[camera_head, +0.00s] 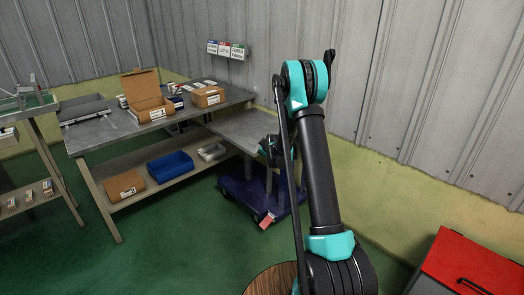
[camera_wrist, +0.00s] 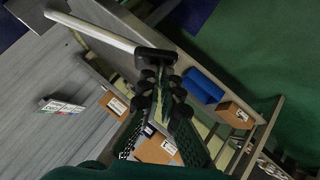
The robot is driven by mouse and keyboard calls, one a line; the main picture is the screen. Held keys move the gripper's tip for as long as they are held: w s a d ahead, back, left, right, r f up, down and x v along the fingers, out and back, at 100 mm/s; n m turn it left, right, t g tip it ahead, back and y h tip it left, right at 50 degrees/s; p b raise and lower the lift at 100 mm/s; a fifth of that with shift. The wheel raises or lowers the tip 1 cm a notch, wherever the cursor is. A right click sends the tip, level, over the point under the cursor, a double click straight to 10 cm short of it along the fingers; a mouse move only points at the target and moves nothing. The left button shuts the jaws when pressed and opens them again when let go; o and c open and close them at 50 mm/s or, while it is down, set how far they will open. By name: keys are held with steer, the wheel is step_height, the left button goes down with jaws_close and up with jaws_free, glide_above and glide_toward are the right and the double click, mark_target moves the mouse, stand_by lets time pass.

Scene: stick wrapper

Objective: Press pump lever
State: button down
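My gripper (camera_head: 272,148) is beside the right end of a lift cart's grey top (camera_head: 236,126), above its dark blue base (camera_head: 245,198). A small red, pedal-like part (camera_head: 266,220) sticks out at the front of that base; I cannot tell whether it is the pump lever. In the wrist view, a pale bar (camera_wrist: 95,30) with a black end runs in from the upper left. The black end lies at the tips of my gripper's two fingers (camera_wrist: 158,68). I cannot tell whether the fingers hold it, or what the bar belongs to.
A grey workbench (camera_head: 95,135) carries an open cardboard box (camera_head: 148,108) and a smaller box (camera_head: 208,97). A blue bin (camera_head: 170,165) is on its lower shelf. A corrugated wall stands behind. A red cabinet (camera_head: 470,265) is at lower right.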

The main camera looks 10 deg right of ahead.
steer(key=shift+f, duration=0.15)
steer(key=a+r+v, duration=0.1)
steer(key=v, duration=1.2)
steer(key=shift+w+a+r, duration=0.2)
steer(key=shift+w+a, duration=0.15)
steer(key=shift+a, duration=0.5)
steer(key=shift+w, duration=0.1)
